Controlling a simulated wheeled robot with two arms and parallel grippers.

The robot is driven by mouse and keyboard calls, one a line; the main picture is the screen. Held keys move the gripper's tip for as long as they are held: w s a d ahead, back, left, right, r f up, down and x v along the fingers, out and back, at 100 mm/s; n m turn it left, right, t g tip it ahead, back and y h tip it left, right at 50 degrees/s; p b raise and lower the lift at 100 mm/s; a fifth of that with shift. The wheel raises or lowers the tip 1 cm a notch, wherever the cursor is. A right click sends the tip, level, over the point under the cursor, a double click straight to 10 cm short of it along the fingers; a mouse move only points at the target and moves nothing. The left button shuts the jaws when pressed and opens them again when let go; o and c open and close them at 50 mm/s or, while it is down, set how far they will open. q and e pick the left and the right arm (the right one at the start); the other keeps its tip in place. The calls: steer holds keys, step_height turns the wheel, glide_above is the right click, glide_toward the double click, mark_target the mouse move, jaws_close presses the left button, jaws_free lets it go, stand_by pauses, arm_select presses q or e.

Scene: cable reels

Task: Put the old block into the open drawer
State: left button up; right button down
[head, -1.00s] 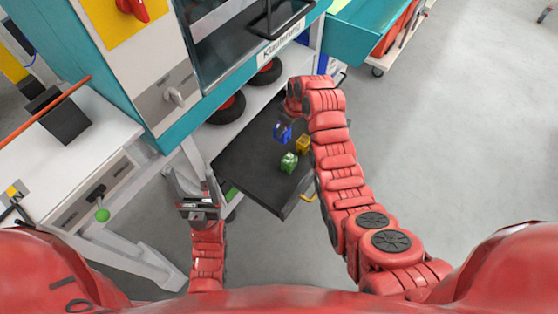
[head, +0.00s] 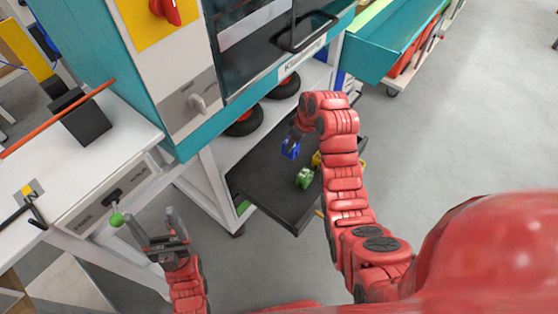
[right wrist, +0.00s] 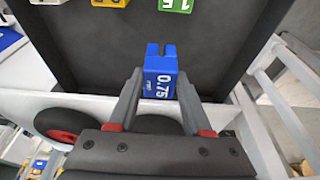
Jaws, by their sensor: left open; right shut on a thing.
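My right gripper (head: 293,143) is shut on a blue block (head: 290,150). In the right wrist view the block (right wrist: 160,78) is marked 0.75 and sits between the fingertips (right wrist: 158,92). It is over the dark open drawer (head: 262,182), near one edge; whether it touches the drawer floor I cannot tell. A green block (head: 304,178) and a yellow block (head: 316,159), partly hidden by my right arm, lie in the drawer. My left gripper (head: 152,222) is open and empty, left of the drawer, near a green knob (head: 117,220).
A teal and white machine (head: 180,60) stands behind the drawer, with black wheels or reels (head: 245,122) on a shelf below. A white bench (head: 110,150) with a black box (head: 80,115) is at the left. Open grey floor (head: 450,130) lies to the right.

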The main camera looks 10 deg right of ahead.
step_height(320, 180, down, 9)
steer(key=shift+f, duration=0.15)
steer(key=shift+f, duration=0.1)
steer(key=shift+c, duration=1.7)
jaws_free()
